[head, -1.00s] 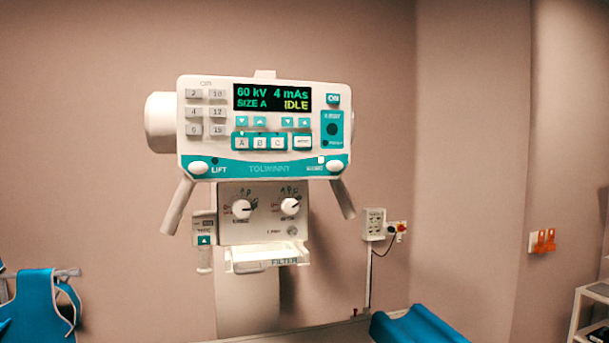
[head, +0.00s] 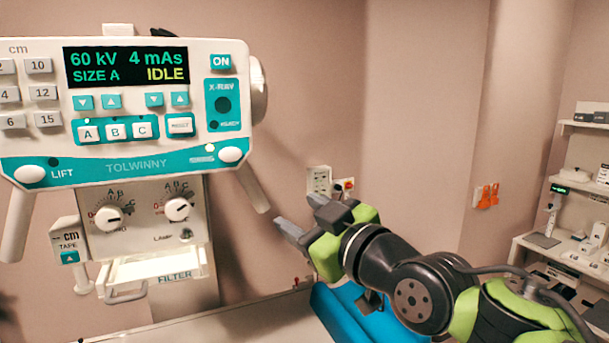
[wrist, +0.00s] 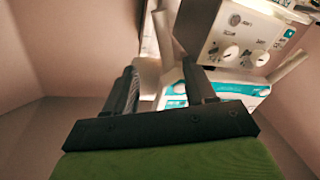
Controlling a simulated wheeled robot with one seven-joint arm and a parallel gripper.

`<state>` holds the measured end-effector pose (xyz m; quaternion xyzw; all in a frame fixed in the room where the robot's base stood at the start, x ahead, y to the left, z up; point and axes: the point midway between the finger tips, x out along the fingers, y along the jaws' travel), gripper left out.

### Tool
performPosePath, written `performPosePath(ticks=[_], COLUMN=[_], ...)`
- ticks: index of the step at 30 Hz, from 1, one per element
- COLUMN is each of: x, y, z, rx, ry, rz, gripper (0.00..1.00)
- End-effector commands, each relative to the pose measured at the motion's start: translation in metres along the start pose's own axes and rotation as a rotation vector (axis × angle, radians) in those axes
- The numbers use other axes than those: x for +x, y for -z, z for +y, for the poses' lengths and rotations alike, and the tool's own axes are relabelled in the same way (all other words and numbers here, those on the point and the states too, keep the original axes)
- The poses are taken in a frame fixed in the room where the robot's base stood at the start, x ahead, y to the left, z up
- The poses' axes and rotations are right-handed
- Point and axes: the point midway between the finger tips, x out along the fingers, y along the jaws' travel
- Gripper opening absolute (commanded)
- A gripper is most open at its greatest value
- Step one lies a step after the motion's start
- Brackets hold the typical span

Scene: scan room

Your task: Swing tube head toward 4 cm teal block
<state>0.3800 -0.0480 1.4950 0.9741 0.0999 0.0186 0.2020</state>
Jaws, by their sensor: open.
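The white and teal tube head (head: 60,172) fills the left of the head view, its screen reading IDLE. A pale handle (head: 252,188) slants down from its right side and another handle (head: 17,222) from its left. My gripper (head: 297,212) is open and empty, just right of and below the right handle's tip, apart from it in the picture. In the wrist view the tube head (wrist: 215,92) shows upside down beyond my gripper (wrist: 160,82); a pale bar, perhaps the right handle, lines up between the fingers. I see no teal block.
A blue cushion (head: 335,312) lies on the pale table (head: 230,325) below my arm. A wall socket box (head: 319,180) is behind my gripper. White shelves (head: 535,242) with equipment stand at the right. A filter tray (head: 150,268) hangs under the tube head.

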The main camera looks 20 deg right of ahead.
Motion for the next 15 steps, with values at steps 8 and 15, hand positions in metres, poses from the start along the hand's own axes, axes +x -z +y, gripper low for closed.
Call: performPosePath(ticks=[8,15], x=[0.043,0.104], y=[0.002,0.004], z=[0.001,0.001], rx=[-0.003,-0.003], ry=[0.003,0.002], rz=[0.000,0.001], gripper=[0.55,0.55])
